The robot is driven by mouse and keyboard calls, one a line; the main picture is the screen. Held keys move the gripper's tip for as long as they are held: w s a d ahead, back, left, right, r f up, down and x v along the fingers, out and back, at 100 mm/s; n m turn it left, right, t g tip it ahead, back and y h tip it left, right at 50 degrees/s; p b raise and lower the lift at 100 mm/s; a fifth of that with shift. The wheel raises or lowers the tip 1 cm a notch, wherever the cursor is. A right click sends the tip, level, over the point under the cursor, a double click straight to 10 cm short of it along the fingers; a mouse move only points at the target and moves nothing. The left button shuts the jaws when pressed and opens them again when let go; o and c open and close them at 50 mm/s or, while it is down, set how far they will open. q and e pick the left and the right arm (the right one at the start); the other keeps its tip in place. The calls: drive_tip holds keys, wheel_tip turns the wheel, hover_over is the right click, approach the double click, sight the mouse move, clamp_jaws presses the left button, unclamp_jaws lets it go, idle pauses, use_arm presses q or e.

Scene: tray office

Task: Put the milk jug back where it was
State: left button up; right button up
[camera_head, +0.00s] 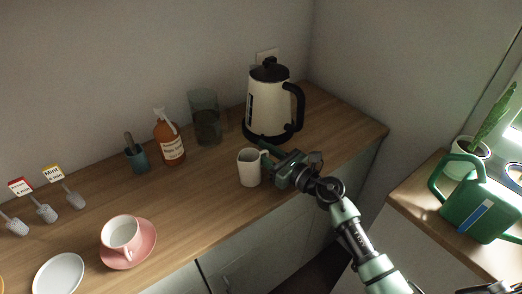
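The milk jug (249,169), a small cream-white jug, stands upright on the wooden counter in the head view, in front of the kettle. Its handle side faces right, toward my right gripper. My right gripper (268,163) is at that side, with its green and dark fingers at the handle. The fingers partly hide the handle, and I cannot tell whether they are closed on it. My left gripper is not in view.
A cream kettle (268,105) stands behind the jug. The counter (200,199) left of the jug is clear.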

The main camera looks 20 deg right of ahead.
drive_tip(key=b+v, duration=0.2)
drive_tip(key=v, duration=0.9)
drive_tip(key=shift+s+d, duration=0.3)
drive_tip(key=shift+s, duration=0.15)
drive_tip(key=shift+r, duration=0.1)
